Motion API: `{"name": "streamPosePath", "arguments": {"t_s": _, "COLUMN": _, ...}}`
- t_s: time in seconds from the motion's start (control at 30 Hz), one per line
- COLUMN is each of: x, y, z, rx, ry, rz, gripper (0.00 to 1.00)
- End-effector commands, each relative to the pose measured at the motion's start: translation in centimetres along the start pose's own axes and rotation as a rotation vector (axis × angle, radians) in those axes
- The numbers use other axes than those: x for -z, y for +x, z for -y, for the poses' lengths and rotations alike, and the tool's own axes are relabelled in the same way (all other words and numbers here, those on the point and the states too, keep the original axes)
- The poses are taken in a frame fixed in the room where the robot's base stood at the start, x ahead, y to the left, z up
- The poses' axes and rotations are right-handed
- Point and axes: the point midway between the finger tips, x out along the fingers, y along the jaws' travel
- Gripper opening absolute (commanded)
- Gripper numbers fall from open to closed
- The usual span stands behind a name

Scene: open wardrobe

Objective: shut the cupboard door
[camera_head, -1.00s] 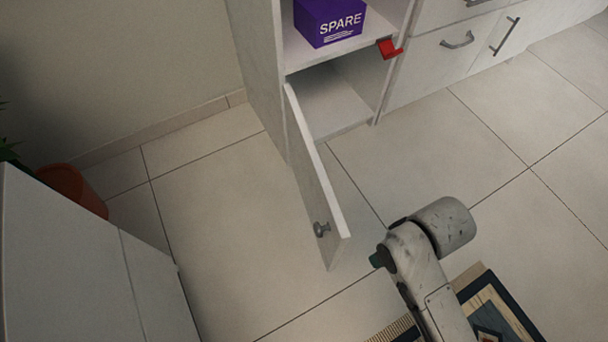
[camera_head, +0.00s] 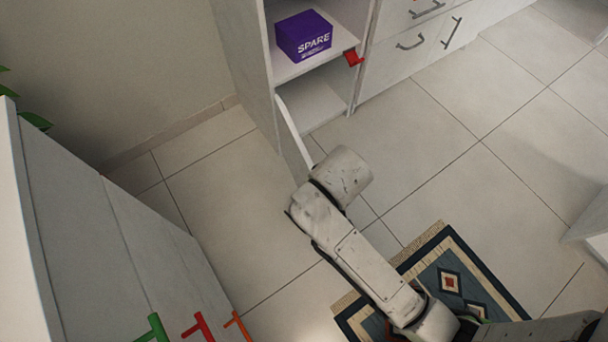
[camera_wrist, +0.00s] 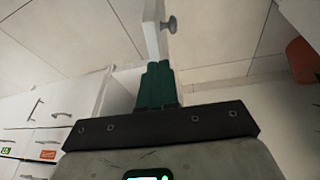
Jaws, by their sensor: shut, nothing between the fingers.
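The cupboard door (camera_head: 292,138) is a white panel hinged at the left side of the lower compartment, and it stands open. My arm hides its outer end in the head view. In the wrist view the door (camera_wrist: 152,32) shows edge-on with its round grey knob (camera_wrist: 170,24) on its right face. My gripper (camera_wrist: 156,68) has green fingers closed together and empty. Its tips point toward the door's edge in the wrist view; I cannot tell whether they touch. The fingers are hidden in the head view. The lower compartment (camera_head: 312,104) looks empty.
Drawers (camera_head: 410,40) stand to the right. A patterned rug (camera_head: 470,285) and a white cabinet (camera_head: 110,240) are nearer. Tiled floor (camera_head: 220,190) is clear left of the door.

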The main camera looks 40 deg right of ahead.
Motion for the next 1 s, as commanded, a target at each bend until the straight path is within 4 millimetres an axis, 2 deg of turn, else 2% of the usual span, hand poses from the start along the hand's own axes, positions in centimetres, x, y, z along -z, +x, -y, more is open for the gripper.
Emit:
{"name": "streamPosePath", "arguments": {"t_s": 0.03, "x": 0.6, "y": 0.5, "z": 1.4, "rx": -0.036, "ry": 0.005, "rz": 0.014, "gripper": 0.0}}
{"name": "streamPosePath", "arguments": {"t_s": 0.2, "x": 1.8, "y": 2.0, "z": 5.7, "rx": -0.201, "ry": 0.053, "rz": 0.014, "gripper": 0.0}}
{"name": "streamPosePath", "arguments": {"t_s": 0.3, "x": 2.5, "y": 2.3, "z": 7.8, "rx": -0.302, "ry": 0.078, "rz": -0.021, "gripper": 0.0}}
{"name": "streamPosePath", "arguments": {"t_s": 0.43, "x": 3.1, "y": 2.1, "z": 9.7, "rx": -0.394, "ry": 0.104, "rz": -0.079, "gripper": 0.0}}
{"name": "streamPosePath", "arguments": {"t_s": 0.53, "x": 3.4, "y": 2.1, "z": 10.3, "rx": -0.425, "ry": 0.116, "rz": -0.106, "gripper": 0.0}}
{"name": "streamPosePath", "arguments": {"t_s": 0.67, "x": 3.4, "y": 2.9, "z": 10.1, "rx": -0.435, "ry": 0.122, "rz": -0.112, "gripper": 0.0}}
{"name": "streamPosePath", "arguments": {"t_s": 1.0, "x": 3.8, "y": 8.6, "z": 7.5, "rx": -0.433, "ry": 0.123, "rz": -0.109, "gripper": 0.0}}
